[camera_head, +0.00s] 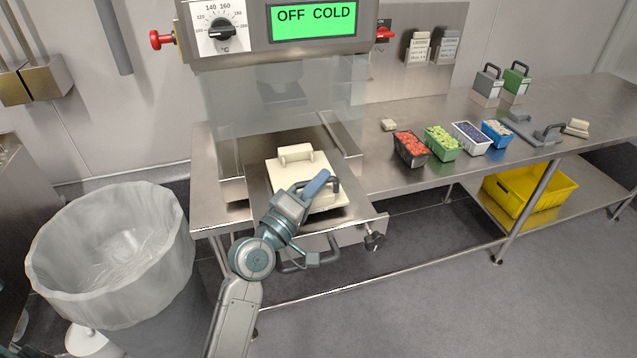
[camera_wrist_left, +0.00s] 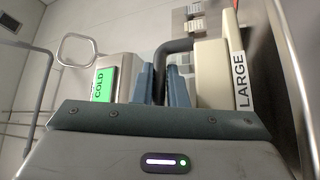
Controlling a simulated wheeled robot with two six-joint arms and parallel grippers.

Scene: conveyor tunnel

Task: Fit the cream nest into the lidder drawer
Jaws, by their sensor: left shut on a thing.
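The cream nest (camera_head: 285,177) is a flat cream block with a raised cream bar at its back and a dark handle near its front right. It is at the pulled-out lidder drawer (camera_head: 257,198), below the machine's clear guard. I cannot tell whether it is seated or held just above. My left gripper (camera_head: 325,185) is shut on the dark handle. In the left wrist view, the handle passes between the blue fingers (camera_wrist_left: 163,85), and the cream nest (camera_wrist_left: 212,72) shows a LARGE label. The drawer's front is partly behind my arm. My right gripper is out of view.
The lidder's green display (camera_head: 313,18) reads OFF COLD. Filled punnets (camera_head: 441,143) and a grey handled plate (camera_head: 533,130) stand on the steel table at right. A yellow crate (camera_head: 528,195) is on the lower shelf. A lined bin (camera_head: 110,250) stands at left.

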